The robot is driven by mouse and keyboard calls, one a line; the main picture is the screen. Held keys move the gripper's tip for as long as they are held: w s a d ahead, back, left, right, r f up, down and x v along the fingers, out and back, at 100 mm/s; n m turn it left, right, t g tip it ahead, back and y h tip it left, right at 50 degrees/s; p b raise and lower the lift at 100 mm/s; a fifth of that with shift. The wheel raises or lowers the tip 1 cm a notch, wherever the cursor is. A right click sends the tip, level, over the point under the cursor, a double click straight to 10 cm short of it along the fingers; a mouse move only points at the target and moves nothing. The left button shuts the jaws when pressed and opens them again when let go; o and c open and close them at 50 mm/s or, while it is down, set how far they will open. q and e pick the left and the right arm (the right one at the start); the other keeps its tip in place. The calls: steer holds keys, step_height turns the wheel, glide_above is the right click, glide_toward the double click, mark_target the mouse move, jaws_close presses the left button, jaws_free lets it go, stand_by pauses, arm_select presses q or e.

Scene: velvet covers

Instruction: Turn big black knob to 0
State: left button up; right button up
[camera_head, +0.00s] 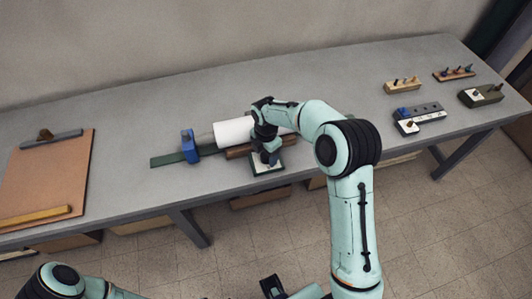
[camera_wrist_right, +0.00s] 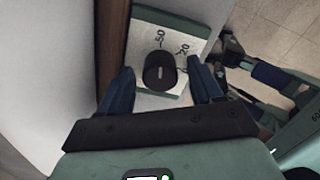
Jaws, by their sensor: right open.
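The big black knob (camera_wrist_right: 159,72) sits on a white dial plate (camera_wrist_right: 172,41) with a green border. Printed numbers show beside it, among them what look like 50 and 20. A short pale mark is on the knob's top. My right gripper (camera_wrist_right: 160,80) is open, with one blue finger on each side of the knob; contact cannot be told. In the head view my right gripper (camera_head: 267,152) is over the dial plate (camera_head: 267,168) at the table's front edge and hides the knob. What seems my left gripper (camera_head: 272,287) shows dark at the bottom edge, its jaws unclear.
A white roll (camera_head: 232,132) and a brown bar (camera_head: 240,152) lie right behind the dial, with a blue block (camera_head: 189,146) to the left. A clipboard (camera_head: 45,175) is far left. Several small devices (camera_head: 420,118) stand at the right. The table's (camera_head: 345,95) back is clear.

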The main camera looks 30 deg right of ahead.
steer(key=c, duration=1.1)
steer(key=shift+o, duration=0.2)
steer(key=m, duration=0.4)
steer(key=shift+m+p, duration=0.3)
steer(key=m, duration=0.5)
steer(key=shift+m, duration=0.3)
steer(key=m, duration=0.5)
steer(key=shift+r, duration=0.1)
steer(key=m, duration=0.5)
steer(key=shift+m+p, duration=0.3)
steer(key=shift+m, duration=0.1)
